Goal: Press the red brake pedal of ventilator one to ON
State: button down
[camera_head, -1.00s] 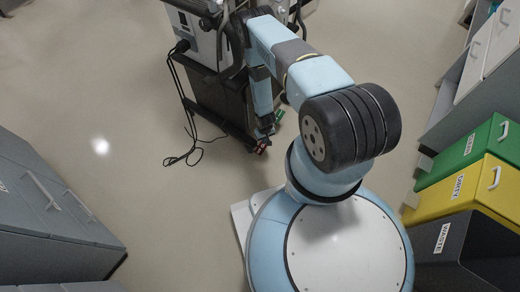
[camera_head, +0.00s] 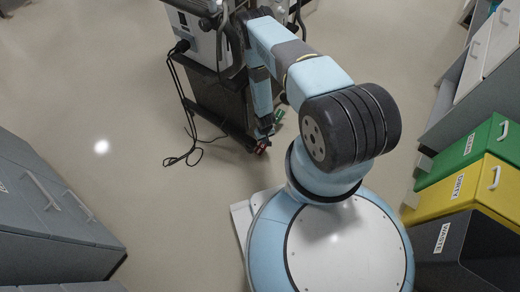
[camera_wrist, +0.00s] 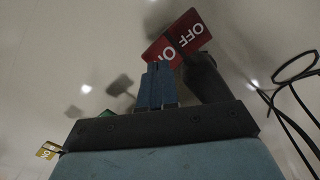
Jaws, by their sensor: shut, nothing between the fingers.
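The red brake pedal (camera_wrist: 187,34) shows in the wrist view as two red plates, one marked OFF. The other plate shows an O and is partly hidden behind my fingertips. My gripper (camera_wrist: 156,72) is shut and empty, its fingertips overlapping the lower edge of that plate; I cannot tell whether they touch it. In the head view the red pedal (camera_head: 262,149) is a small patch at the foot of the ventilator cart (camera_head: 212,92), with my gripper (camera_head: 264,133) pointing down just above it.
A green pedal (camera_head: 279,115) sits beside my gripper. Black cables (camera_head: 186,135) hang to the floor left of the cart. Green (camera_head: 468,150) and yellow (camera_head: 455,192) bins and a waste bin (camera_head: 478,248) stand at right, grey cabinets (camera_head: 50,215) at left.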

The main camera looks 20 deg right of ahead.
jog(key=shift+f, duration=1.3)
jog(key=shift+r, duration=3.55)
